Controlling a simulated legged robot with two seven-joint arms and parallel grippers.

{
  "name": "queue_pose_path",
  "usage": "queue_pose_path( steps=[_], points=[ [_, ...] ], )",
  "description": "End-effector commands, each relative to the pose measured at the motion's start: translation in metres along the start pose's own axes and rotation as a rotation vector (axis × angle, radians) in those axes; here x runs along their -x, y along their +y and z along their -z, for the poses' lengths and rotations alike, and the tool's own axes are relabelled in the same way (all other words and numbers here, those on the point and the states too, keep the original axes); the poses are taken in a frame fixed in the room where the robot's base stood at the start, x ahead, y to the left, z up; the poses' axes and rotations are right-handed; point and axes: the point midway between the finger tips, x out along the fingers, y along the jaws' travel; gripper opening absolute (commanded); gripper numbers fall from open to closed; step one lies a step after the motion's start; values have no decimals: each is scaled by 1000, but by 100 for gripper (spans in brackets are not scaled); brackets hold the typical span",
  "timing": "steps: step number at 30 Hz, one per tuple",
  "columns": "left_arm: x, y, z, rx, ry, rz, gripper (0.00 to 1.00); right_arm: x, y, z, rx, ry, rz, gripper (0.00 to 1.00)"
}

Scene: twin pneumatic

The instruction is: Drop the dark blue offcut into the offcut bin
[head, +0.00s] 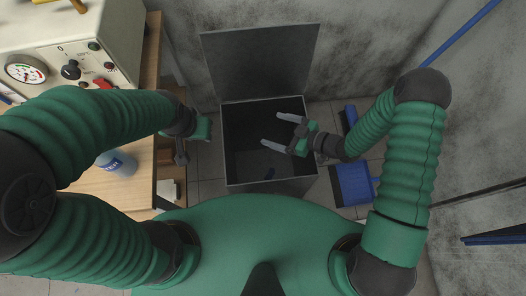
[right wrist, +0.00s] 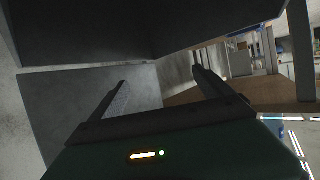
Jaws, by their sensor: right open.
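The offcut bin (head: 225,150) is a grey open-topped box on the floor in the middle of the head view, with its lid (head: 262,62) raised at the back. A small dark blue piece, seemingly the offcut (head: 269,173), shows low inside the bin near its front wall. My right gripper (head: 272,130) is open over the bin's mouth, its fingers pointing left, apart from the piece. In the right wrist view nothing shows between its fingers (right wrist: 158,80). My left gripper (head: 192,142) is left of the bin by the bench edge; its jaw opening is unclear.
A wooden bench (head: 130,185) at the left carries a control box (head: 60,45) with a gauge and a blue-labelled container (head: 117,163). A blue dustpan-like object (head: 353,184) lies right of the bin. A wall stands close behind the lid.

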Motion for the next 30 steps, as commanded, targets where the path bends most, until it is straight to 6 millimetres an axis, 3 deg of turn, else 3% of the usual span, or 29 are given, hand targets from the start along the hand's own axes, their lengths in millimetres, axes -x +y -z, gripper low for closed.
queue_pose_path(
  steps=[5,15,21,25,30],
  points=[
    [4,0,1,0,0,0,36,13,1,1,1,0,-2,91],
    [21,0,5,0,0,0,36,108,2,2,-1,-2,-5,91],
    [27,0,6,0,0,0,36,153,1,1,0,-3,-3,91],
    [28,0,7,0,0,0,36,165,0,0,-1,-2,-1,91],
    [28,0,6,0,0,0,36,167,0,-1,-1,-2,0,91]
  ],
)
